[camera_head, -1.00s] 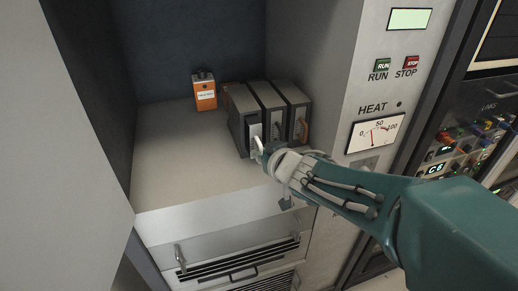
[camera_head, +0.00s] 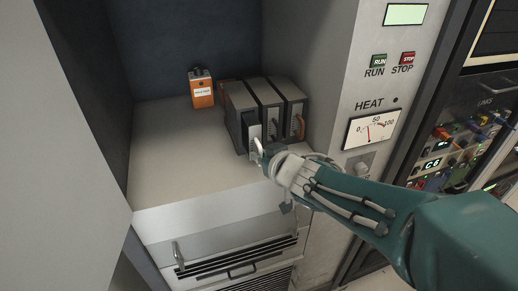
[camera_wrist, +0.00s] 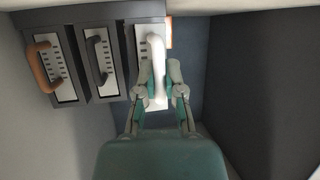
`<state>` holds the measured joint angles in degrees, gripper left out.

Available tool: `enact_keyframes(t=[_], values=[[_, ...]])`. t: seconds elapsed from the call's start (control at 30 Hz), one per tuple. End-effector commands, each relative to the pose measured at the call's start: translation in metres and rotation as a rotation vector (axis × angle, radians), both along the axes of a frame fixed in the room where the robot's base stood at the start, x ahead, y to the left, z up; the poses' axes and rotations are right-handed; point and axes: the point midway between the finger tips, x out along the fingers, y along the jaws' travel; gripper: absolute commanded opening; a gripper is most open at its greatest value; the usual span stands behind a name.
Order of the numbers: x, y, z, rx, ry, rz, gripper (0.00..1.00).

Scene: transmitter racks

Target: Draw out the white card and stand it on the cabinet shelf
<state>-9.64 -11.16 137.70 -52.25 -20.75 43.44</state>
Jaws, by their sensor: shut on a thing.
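The white card (camera_head: 255,137) has a pale front plate and a white handle; in the wrist view the plate (camera_wrist: 142,48) and handle show close up. It stands upright in the leftmost slot of the dark grey rack (camera_head: 236,97) in the head view, its front sticking out a little past the slot. My gripper (camera_head: 263,153) is shut on the white handle; in the wrist view the two fingers (camera_wrist: 159,88) pinch it from both sides. The cabinet shelf (camera_head: 165,150) is pale and flat. The card's rear is hidden in the rack.
Beside the white card are a card with a dark handle (camera_wrist: 98,55) and one with an orange handle (camera_wrist: 45,64). An orange box (camera_head: 201,92) stands at the shelf's back. The shelf's left and front are clear. Cabinet walls flank both sides.

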Motion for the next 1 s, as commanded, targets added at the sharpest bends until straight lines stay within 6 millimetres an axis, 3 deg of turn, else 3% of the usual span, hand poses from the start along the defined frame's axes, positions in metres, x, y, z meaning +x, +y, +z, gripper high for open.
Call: enact_keyframes(t=[0.87,0.9,0.97,1.0], values=[[-0.016,-0.005,0.000,0.000,0.000,0.000,0.00],[-0.016,-0.005,0.001,0.000,-0.001,0.000,0.25],[-0.016,-0.005,0.001,0.000,-0.001,0.000,0.52],[-0.016,-0.005,0.000,0.000,-0.001,0.000,0.52]])
